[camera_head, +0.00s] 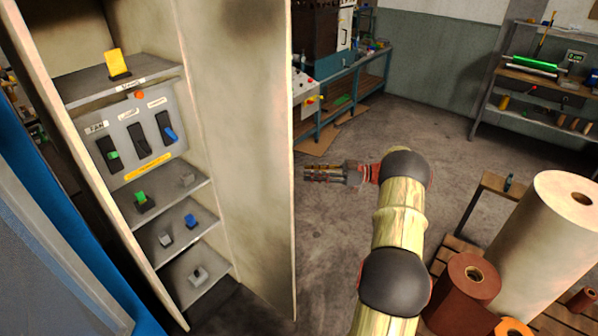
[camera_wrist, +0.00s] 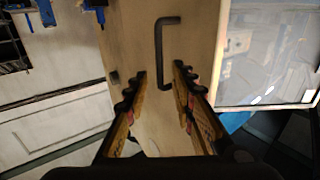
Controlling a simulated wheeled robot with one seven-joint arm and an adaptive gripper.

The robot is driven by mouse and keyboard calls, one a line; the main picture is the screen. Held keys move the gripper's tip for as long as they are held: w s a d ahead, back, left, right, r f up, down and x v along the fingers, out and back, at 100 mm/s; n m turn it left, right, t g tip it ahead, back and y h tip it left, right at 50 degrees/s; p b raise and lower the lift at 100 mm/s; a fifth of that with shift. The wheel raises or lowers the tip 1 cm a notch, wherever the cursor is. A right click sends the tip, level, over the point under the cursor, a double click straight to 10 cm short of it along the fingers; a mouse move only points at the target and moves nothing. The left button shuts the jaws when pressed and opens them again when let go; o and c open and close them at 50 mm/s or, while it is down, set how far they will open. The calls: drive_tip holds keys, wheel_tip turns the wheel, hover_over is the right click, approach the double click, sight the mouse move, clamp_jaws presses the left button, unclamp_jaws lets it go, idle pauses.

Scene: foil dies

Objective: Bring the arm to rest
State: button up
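My gripper (camera_head: 325,173) is at the end of my arm, in the middle of the head view, pointing left toward the open cabinet door (camera_head: 240,130). In the wrist view my gripper (camera_wrist: 160,78) has its two ridged fingers spread apart, with nothing between them. A dark bar handle (camera_wrist: 160,55) on a pale wooden panel shows beyond the fingertips. It looks apart from the fingers, though the exact gap is hard to tell.
The cabinet holds a switch panel (camera_head: 135,137) and shelves with small coloured blocks. Large rolls (camera_head: 545,245) stand at the lower right. A blue workbench (camera_head: 345,90) and a rack (camera_head: 540,85) stand behind. The floor (camera_head: 440,125) between is clear.

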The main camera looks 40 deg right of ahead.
drive_tip(key=shift+s+d, duration=0.4)
idle(0.3)
